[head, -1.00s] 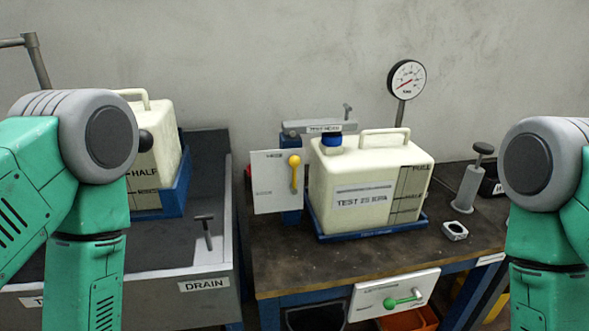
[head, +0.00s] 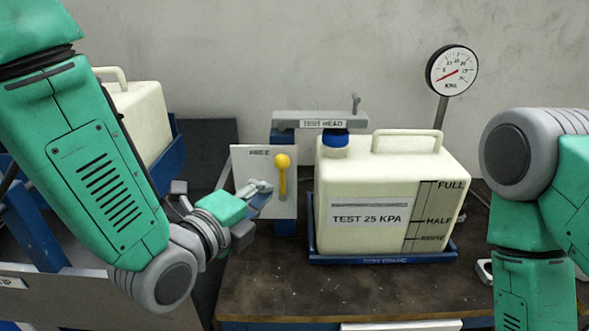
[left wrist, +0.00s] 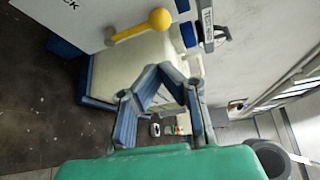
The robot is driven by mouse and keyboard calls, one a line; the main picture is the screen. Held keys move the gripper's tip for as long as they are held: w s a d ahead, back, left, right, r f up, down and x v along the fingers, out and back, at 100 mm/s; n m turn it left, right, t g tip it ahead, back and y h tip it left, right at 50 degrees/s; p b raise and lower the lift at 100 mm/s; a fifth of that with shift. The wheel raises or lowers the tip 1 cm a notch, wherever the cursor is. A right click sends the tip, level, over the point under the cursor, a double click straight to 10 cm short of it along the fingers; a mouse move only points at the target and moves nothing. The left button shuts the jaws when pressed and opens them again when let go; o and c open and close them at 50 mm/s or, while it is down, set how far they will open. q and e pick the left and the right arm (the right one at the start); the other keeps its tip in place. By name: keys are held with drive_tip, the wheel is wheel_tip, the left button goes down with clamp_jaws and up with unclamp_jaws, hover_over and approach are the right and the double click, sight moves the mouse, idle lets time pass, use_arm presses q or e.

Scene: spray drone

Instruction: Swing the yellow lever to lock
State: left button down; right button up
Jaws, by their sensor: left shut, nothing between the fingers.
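The yellow lever (head: 282,178) stands upright on a white panel (head: 240,160), with its round knob at the top. In the left wrist view the lever (left wrist: 135,30) shows near the top edge, the knob to the right in that turned picture. My left gripper (head: 265,188) is shut and empty, just left of the lever and a little below the knob. Whether it touches the lever or panel cannot be told. In the left wrist view its fingers (left wrist: 161,75) come together below the knob. My right arm shows at the right edge; its gripper is out of view.
A white container (head: 365,215) marked TEST 25 KPA stands in a blue tray (head: 385,257) right of the panel. The grey test head bar (head: 305,121) lies over its blue cap (head: 335,141). A gauge (head: 452,70) stands behind. The bench front (head: 270,290) is clear.

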sight(282, 177)
use_arm(q)
drive_tip(key=r+x, duration=0.1)
drive_tip(key=x, duration=0.8)
drive_tip(key=shift+w+f, duration=0.4)
drive_tip(key=shift+w, duration=0.05)
use_arm(e)
drive_tip(key=shift+a, duration=0.25)
use_arm(q)
drive_tip(key=shift+d, duration=0.15)
use_arm(e)
drive_tip(key=shift+d, duration=0.1)
